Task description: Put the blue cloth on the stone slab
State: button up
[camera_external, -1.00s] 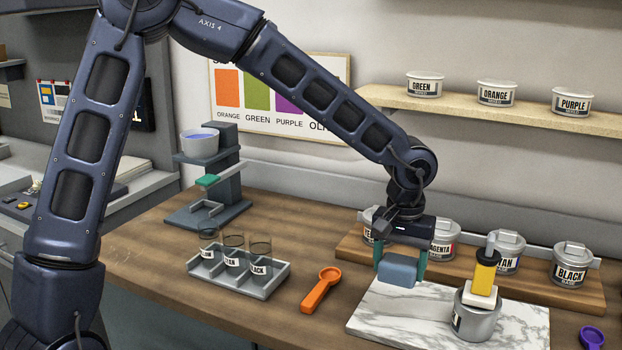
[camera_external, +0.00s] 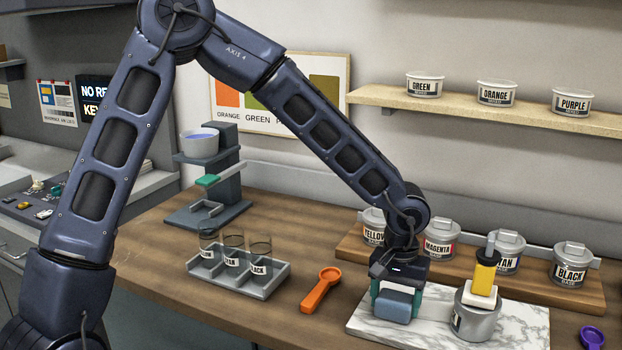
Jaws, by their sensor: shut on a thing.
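The blue cloth (camera_external: 395,306) is a folded, block-like light blue bundle. My gripper (camera_external: 397,298) points down and is shut on it, with a green finger on each side. The stone slab (camera_external: 428,325) is white with grey veins and lies on the front right of the wooden counter. The cloth is over the left part of the slab, very low. I cannot tell whether its underside touches the slab.
A metal pot (camera_external: 474,318) with a yellow-handled tool (camera_external: 484,275) stands on the slab's right part, close to my gripper. Labelled ink tins (camera_external: 440,240) stand behind. An orange scoop (camera_external: 321,290) and a grey rack of glasses (camera_external: 242,284) are to the left.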

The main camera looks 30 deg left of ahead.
aim_at(396, 297)
jog(key=shift+f, duration=0.15)
jog(key=o, duration=0.9)
jog(key=shift+o, duration=0.2)
notch_tip(396, 297, up, 12)
jog(key=s+a+r+t+y, duration=0.1)
jog(key=a+r, duration=0.2)
jog(key=a, duration=0.3)
jog(key=s+a+r, duration=0.2)
jog(key=a+r, duration=0.1)
jog(key=a, duration=0.3)
jog(key=s+a+r+t, duration=0.1)
jog(key=s+a+r, duration=0.3)
jog(key=s+a, duration=0.7)
jog(key=s+a+r+t+h, duration=0.1)
jog(key=s+a+r, duration=0.3)
jog(key=s+a, duration=0.7)
jog(key=a+t, duration=0.1)
jog(key=a, duration=0.3)
jog(key=shift+r+t, duration=0.15)
jog(key=shift+t, duration=0.15)
